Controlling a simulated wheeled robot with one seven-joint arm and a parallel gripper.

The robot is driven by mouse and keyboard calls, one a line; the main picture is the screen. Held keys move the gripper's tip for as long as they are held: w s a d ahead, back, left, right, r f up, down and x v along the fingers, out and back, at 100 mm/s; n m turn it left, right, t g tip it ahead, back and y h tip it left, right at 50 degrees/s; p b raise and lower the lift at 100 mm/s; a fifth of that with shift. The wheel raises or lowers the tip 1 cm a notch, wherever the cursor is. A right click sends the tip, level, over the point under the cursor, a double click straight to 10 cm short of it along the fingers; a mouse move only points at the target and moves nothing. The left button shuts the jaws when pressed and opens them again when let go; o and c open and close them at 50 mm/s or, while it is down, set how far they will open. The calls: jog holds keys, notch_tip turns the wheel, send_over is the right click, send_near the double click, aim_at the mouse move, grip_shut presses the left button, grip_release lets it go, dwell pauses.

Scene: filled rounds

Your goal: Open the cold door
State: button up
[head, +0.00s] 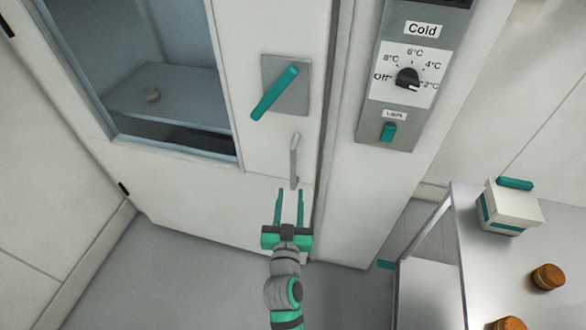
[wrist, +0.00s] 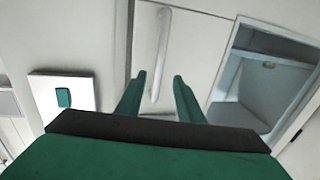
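The cold door (head: 190,215) is white with a large window on its left part, and it looks shut in its frame. A green lever (head: 275,92) slants down to the left on a grey plate. Below it is a slim grey upright pull handle (head: 294,160), which also shows in the wrist view (wrist: 162,55). My gripper (head: 290,192) is open and empty, just below the pull handle in the head view. In the wrist view the handle appears beyond the fingertips, in line with the gap between them. I cannot tell the exact distance.
A control panel (head: 370,125) with a dial and a green switch (head: 388,132) is right of the door. A table (head: 480,275) at the lower right bears a white and green box (head: 511,208) and brown round items (head: 547,277). Grey floor (head: 200,280) lies clear before the door.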

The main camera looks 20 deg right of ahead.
aim_at(293, 171)
jog(key=x, duration=1.1)
jog(key=shift+d+r, duration=0.1)
jog(key=shift+r, duration=0.05)
jog(key=shift+c, duration=0.7)
grip_shut()
